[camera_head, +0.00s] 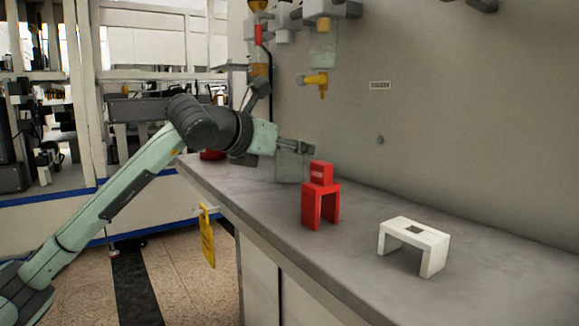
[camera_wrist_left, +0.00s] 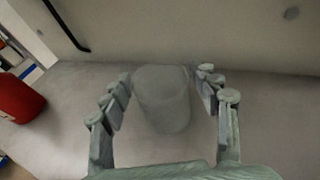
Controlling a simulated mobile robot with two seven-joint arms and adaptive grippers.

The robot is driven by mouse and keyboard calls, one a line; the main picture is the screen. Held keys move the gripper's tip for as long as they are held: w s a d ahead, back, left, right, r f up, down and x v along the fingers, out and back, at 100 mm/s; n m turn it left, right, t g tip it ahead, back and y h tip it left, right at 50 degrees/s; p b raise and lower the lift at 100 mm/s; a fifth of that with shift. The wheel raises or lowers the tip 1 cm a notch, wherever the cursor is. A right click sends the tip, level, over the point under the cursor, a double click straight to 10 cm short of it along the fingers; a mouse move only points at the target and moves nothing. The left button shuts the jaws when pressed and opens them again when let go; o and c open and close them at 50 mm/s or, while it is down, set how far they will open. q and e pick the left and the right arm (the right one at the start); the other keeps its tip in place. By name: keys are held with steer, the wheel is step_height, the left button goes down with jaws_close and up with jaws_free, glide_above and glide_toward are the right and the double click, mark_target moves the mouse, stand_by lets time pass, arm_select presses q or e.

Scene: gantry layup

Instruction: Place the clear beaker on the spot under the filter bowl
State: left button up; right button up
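The clear beaker (camera_head: 292,168) stands upright on the grey counter, behind and left of the red stand in the head view. It also shows in the left wrist view (camera_wrist_left: 163,98), between the two fingers. My left gripper (camera_head: 296,147) reaches in at the beaker's upper part. In the left wrist view its fingers (camera_wrist_left: 165,85) are spread on either side of the beaker, with narrow gaps. A clear bowl (camera_head: 322,52) with a yellow tap (camera_head: 316,82) hangs on the wall above. My right gripper is not in view.
A red stand (camera_head: 321,196) with a red block (camera_head: 321,173) on top and a white stand (camera_head: 414,240) sit on the counter (camera_head: 375,275). A red round object (camera_wrist_left: 18,98) lies left of the beaker. A yellow tag (camera_head: 207,240) hangs at the front edge.

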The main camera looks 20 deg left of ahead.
arm_select(q)
steer(key=c, duration=0.9)
steer(key=shift+c, duration=0.2)
steer(key=shift+r, duration=0.15)
